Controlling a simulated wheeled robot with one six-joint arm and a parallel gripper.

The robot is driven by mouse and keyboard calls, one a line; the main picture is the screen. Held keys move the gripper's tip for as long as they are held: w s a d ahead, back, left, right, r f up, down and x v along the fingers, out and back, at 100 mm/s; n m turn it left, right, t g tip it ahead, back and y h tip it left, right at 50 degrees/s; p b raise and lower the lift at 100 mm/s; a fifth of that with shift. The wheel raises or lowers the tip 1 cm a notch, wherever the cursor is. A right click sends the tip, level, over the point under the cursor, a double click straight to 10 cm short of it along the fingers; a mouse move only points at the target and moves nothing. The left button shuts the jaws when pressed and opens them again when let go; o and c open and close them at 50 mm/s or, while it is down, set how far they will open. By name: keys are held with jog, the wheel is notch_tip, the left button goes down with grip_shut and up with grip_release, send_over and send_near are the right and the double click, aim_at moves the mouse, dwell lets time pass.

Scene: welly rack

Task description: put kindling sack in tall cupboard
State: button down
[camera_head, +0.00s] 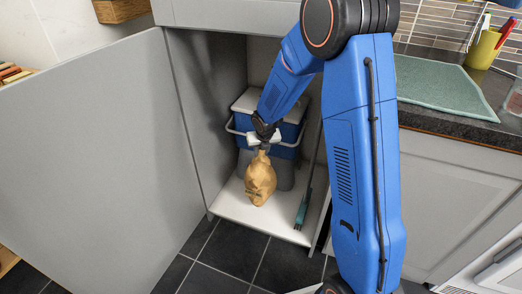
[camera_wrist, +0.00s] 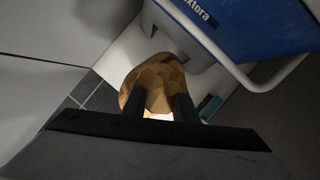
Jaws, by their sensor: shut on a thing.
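The kindling sack (camera_head: 260,180), a tan, lumpy bag, is inside the open cupboard near its front, at or just above the white cupboard floor (camera_head: 240,208). I cannot tell whether it touches the floor. My gripper (camera_head: 263,146) is shut on the top of the sack. In the wrist view the sack (camera_wrist: 155,82) sits between the two dark fingers of my gripper (camera_wrist: 162,108). The tall cupboard's grey door (camera_head: 95,165) stands wide open on the left.
A blue and white cool box (camera_head: 242,124) with a carrying handle stands behind the sack. A teal-handled tool (camera_head: 302,210) stands at the right of the cupboard floor. A worktop (camera_head: 470,125) with a green mat (camera_head: 435,82) lies to the right.

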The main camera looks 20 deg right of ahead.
aim_at(261, 159)
jog(key=shift+w+f, duration=0.1)
jog(key=shift+f, duration=2.05)
jog(key=c, duration=1.9)
grip_release()
jog(key=shift+f, duration=0.2)
jog(key=o, duration=0.5)
jog(key=shift+c, duration=0.2)
jog(key=shift+r, duration=0.1)
